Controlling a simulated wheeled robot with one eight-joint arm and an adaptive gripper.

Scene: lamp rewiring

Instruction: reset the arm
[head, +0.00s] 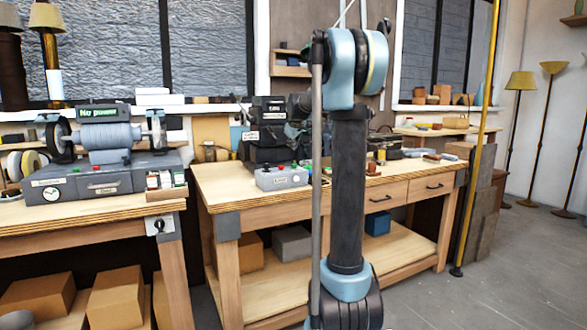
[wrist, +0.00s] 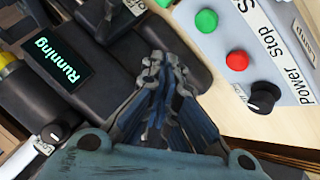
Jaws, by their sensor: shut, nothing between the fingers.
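My gripper (wrist: 165,68) shows in the wrist view with its fingers together and nothing between them. It is in front of a dark machine with a lit "Running" display (wrist: 55,62). To its right is a grey control box (wrist: 285,75) with a green button (wrist: 206,20), a red button (wrist: 237,60) and a black knob (wrist: 264,97). I cannot tell whether the fingertips touch anything. In the head view my arm stands upright across the middle and hides part of the bench. The control box (head: 280,180) sits at the bench's front edge.
The middle workbench (head: 400,182) carries the dark machine (head: 268,150) and small parts. A yellow pole (head: 485,90) stands at right; floor lamps (head: 522,80) stand beyond. Floor at right is clear.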

